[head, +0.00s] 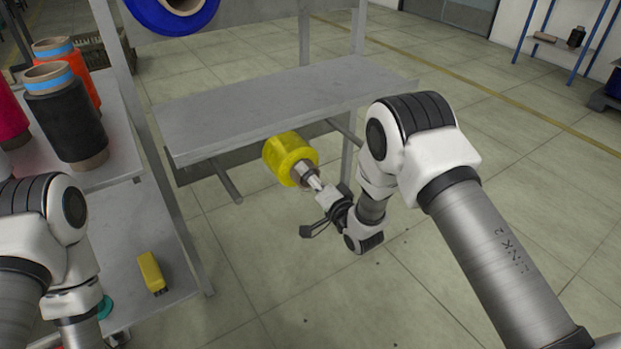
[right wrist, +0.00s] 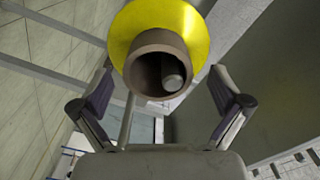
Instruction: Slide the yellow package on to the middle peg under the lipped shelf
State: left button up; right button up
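The yellow package (head: 288,155), a yellow wound ring on a brown core tube, is under the front edge of the grey lipped shelf (head: 280,100), between the left peg (head: 227,182) and the right peg (head: 346,132). In the right wrist view the yellow package (right wrist: 180,22) faces me, and a grey round peg end (right wrist: 173,80) shows inside its core. How far the package sits along that peg is hidden. My right gripper (head: 318,208) is just in front of the core. Its fingers (right wrist: 163,95) are spread either side of the core, with gaps visible.
A blue spool (head: 172,14) hangs above the shelf. Black (head: 66,125) and orange (head: 62,54) spools stand on the left rack. A small yellow box (head: 151,272) lies on a lower grey surface.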

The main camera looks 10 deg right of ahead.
jog(key=shift+f, duration=0.15)
jog(key=v, duration=1.2)
dwell(1.5)
